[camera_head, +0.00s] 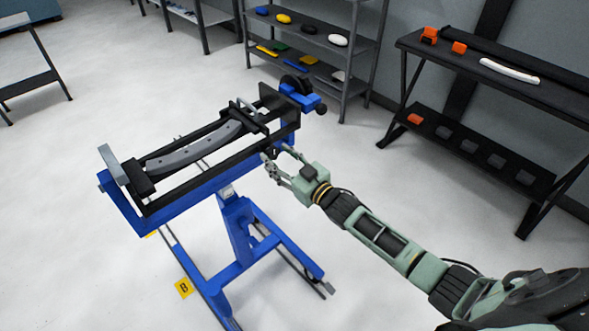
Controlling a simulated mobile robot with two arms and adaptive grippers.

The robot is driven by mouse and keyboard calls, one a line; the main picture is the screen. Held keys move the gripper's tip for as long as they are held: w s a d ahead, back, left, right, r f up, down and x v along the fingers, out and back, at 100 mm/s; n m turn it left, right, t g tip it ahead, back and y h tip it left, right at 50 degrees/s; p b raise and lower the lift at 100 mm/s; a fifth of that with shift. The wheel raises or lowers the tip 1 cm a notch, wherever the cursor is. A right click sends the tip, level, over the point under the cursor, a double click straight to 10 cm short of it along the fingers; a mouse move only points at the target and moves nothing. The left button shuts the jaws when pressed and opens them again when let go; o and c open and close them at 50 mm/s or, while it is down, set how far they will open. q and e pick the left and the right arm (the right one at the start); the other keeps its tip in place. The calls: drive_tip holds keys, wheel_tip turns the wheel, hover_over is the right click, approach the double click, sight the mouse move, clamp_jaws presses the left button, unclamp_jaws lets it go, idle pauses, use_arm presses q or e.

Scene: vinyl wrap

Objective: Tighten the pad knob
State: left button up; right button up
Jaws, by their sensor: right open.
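A blue stand (237,222) holds a black frame with a curved grey part (195,147) lying along it. At the frame's right end is a blue clamp-like piece with a dark round knob (320,108) on its outer side; I cannot tell for sure that this is the pad knob. A black wheel-like part (296,83) sits just above it. My right gripper (274,162) is open and empty, close to the near right side of the frame, below and left of the blue piece. I cannot tell whether it touches the frame. My left gripper is not in view.
A black table (490,64) at the right carries orange pieces and a white bar, with dark blocks on its lower shelf. A grey shelf (315,44) with colored items stands behind. A yellow marker "B" (184,288) lies near the stand's foot.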

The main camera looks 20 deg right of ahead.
drive_tip(key=v, duration=1)
drive_tip(key=shift+s, duration=0.2)
drive_tip(key=shift+d, duration=0.1)
drive_tip(key=s+d+f+m+g+h, duration=0.1)
drive_tip(key=s+d+f+g+h, duration=0.3)
drive_tip(key=f, duration=0.7)
drive_tip(key=s+a+f+m+g, duration=0.1)
drive_tip(key=s+f, duration=0.6)
drive_tip(key=f, duration=0.5)
drive_tip(key=s+d+f+m+g+h, duration=0.1)
drive_tip(key=s+d+f+g, duration=0.3)
drive_tip(key=f, duration=0.7)
drive_tip(key=s+a+f+g, duration=0.2)
drive_tip(key=s+f, duration=0.3)
drive_tip(key=s, duration=0.6)
drive_tip(key=s+a+f+g, duration=0.2)
drive_tip(key=s+f, duration=0.3)
drive_tip(key=s, duration=0.6)
drive_tip(key=s+a+f+g+h, duration=0.1)
drive_tip(key=s+a+f+g, duration=0.2)
drive_tip(key=s, duration=0.9)
wheel_tip(320, 180, down, 3)
drive_tip(key=shift+a+r+m, duration=0.15)
drive_tip(key=shift+a+m, duration=0.25)
drive_tip(key=shift+a, duration=0.25)
